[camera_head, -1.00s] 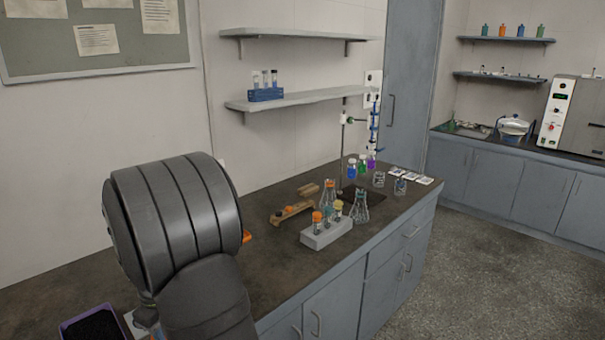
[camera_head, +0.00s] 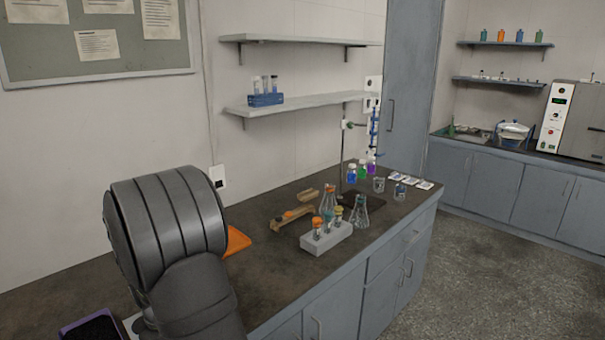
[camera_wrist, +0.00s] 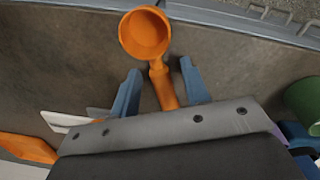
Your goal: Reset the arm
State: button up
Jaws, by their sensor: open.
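My gripper (camera_wrist: 160,88) shows in the wrist view with its two blue fingers spread apart. An orange scoop (camera_wrist: 146,36) with a round bowl lies below, its handle running between the fingers. There is clear space between each finger and the handle. The handle's lower end is hidden behind my gripper's body. In the head view my arm fills the lower left, and it hides my gripper there.
A grey tube block (camera_head: 327,238), flasks and a wooden rack (camera_head: 291,219) stand mid-bench. An orange flat piece (camera_head: 237,241) lies beside my arm. A purple-edged tray (camera_head: 91,327) is at lower left. A green round container (camera_wrist: 303,100) is right of my gripper.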

notch_tip(320, 180, up, 5)
jog(key=shift+w+f, duration=0.1)
jog(key=shift+f, duration=0.1)
jog(key=w+d+r, duration=0.1)
jog(key=d+r, duration=0.6)
jog(key=d, duration=0.5)
jog(key=w+d+f+m, duration=0.1)
jog(key=w+d+m, duration=0.3)
jog(key=w+d, duration=0.3)
jog(key=w+d+f+m, duration=0.1)
jog(key=w+d+m, duration=0.35)
jog(key=w, duration=0.45)
jog(key=w+a+r+n, duration=0.1)
jog(key=a+r, duration=0.4)
jog(key=a, duration=0.6)
jog(key=w+a+r+n, duration=0.1)
jog(key=a+r, duration=0.4)
jog(key=a, duration=0.6)
jog(key=shift+w+a+r+n, duration=0.2)
jog(key=shift+w+n, duration=0.15)
jog(key=shift+w, duration=0.55)
